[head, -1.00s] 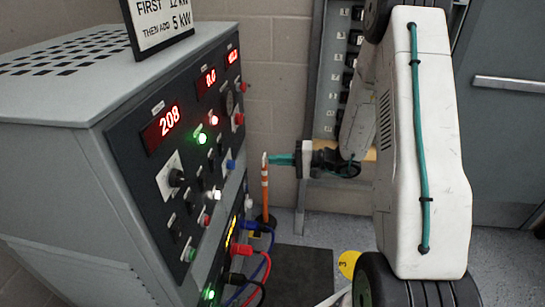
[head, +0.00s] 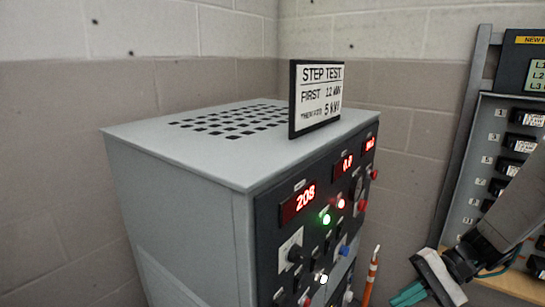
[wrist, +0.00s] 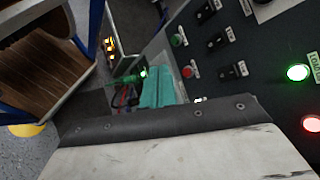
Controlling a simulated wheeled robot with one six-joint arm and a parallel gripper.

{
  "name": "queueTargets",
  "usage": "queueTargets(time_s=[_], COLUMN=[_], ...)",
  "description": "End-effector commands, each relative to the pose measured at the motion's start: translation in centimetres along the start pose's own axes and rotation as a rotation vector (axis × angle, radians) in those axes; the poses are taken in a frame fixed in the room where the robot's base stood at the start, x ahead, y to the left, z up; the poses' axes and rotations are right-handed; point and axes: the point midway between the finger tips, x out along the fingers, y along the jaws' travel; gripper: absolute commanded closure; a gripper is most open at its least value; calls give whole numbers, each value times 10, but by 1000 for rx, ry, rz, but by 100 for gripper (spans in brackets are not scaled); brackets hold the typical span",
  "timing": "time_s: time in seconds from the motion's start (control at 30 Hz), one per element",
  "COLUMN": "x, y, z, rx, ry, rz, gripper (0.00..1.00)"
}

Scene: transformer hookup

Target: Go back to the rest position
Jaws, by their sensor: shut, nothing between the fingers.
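My gripper (head: 408,295) shows at the bottom right of the head view, right of the grey test cabinet (head: 180,165). Its teal fingers are closed together with nothing between them. In the wrist view the teal fingers (wrist: 158,92) show beyond the white wrist housing, and the cabinet's dark control panel (wrist: 245,65) is beside them. The gripper looks apart from the panel. My arm comes in from the right edge of the head view.
A sign (head: 318,97) reading STEP TEST stands on the cabinet top. Red displays (head: 299,203) and lit lamps show on its front. An orange-and-white post (head: 371,275) stands near my gripper. A rack with breakers (head: 510,142) stands at right.

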Motion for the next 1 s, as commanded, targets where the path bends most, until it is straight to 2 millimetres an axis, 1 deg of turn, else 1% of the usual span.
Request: queueTargets(time_s=[0.03,0.1,0.2,0.4,0.6,0.7,0.83,1.0], x=[-2,-4,-11,-31,-52,-59,-61,-60], y=[-2,1,4,10,9,4,-3,-12], z=[19,41,69,115,153,169,186,197], rx=[-17,-26,-52,-139,-287,-382,-475,-540], ry=[3,12,49,185,356,426,488,524], rz=[90,212,374,652,852,911,928,921], gripper=[100,100,100,100,100,100,100,100])
